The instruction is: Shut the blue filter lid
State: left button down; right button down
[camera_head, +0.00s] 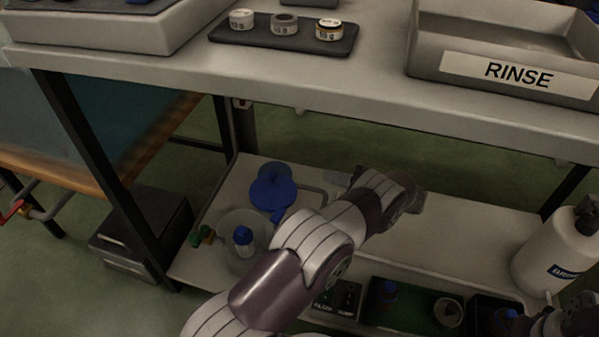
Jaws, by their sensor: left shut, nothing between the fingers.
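The blue filter lid (271,187) stands raised and open on the lower shelf, its round face showing. In front of it is the clear round filter housing (227,262), with a blue-capped white cartridge (243,240) inside. My left arm reaches across the shelf from the bottom. My left gripper (338,178) is at its far end, right of the lid and apart from it, shut and empty, partly hidden by my own wrist. Part of my right arm and gripper (532,325) shows in the bottom right corner; its fingers are not clear.
A white bottle (553,250) stands right. Dark and green trays (412,317) lie at the front. The shelf's middle right is bare.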

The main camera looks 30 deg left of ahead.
aim_at(289, 182)
pick_arm(q)
jog(key=s+a+b, duration=0.1)
jog(key=a+b, duration=0.1)
jog(key=a, duration=0.1)
jog(key=s+a+f+b, duration=0.1)
jog(key=a+b, duration=0.1)
jog(key=a, duration=0.2)
jog(key=s+a+b, duration=0.1)
jog(key=a+b, duration=0.1)
jog(key=a, duration=0.1)
jog(key=shift+s+a+f, duration=0.1)
jog(key=shift+a+f, duration=0.15)
jog(key=shift+f, duration=0.15)
jog(key=shift+s+a+r+b, duration=0.1)
jog(key=shift+s+a+b, duration=0.25)
jog(key=shift+s+b, duration=0.15)
jog(key=shift+s, duration=0.1)
jog(key=shift+r, duration=0.1)
